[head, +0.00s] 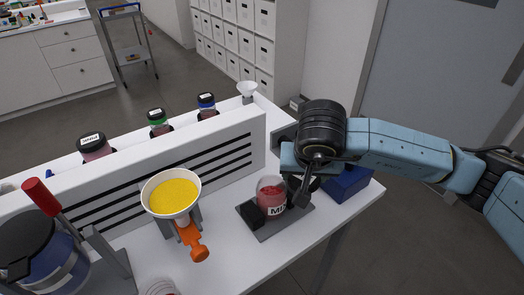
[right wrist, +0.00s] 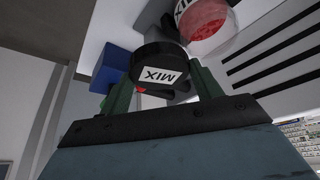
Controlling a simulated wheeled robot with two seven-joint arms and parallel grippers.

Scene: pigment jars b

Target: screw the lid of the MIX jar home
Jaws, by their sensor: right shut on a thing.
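The MIX jar (head: 271,192) is a clear jar with red contents and a white label, upright on a dark grey plate (head: 290,222) beside a small black block (head: 251,215). Its top is partly visible in the right wrist view (right wrist: 212,28) and no lid shows on it. My right gripper (head: 303,186) is just right of the jar. In the right wrist view its green fingers (right wrist: 160,92) are shut on a black round lid (right wrist: 150,58) labelled MIX, held beside the jar and apart from it. The head view mostly hides the lid. My left gripper is out of view.
A blue box (head: 348,184) stands right of the plate, close to my right gripper. A white slotted panel (head: 215,150) runs behind, with several lidded jars beyond. A bowl of yellow powder (head: 172,194) and a red-handled device (head: 42,245) stand to the left.

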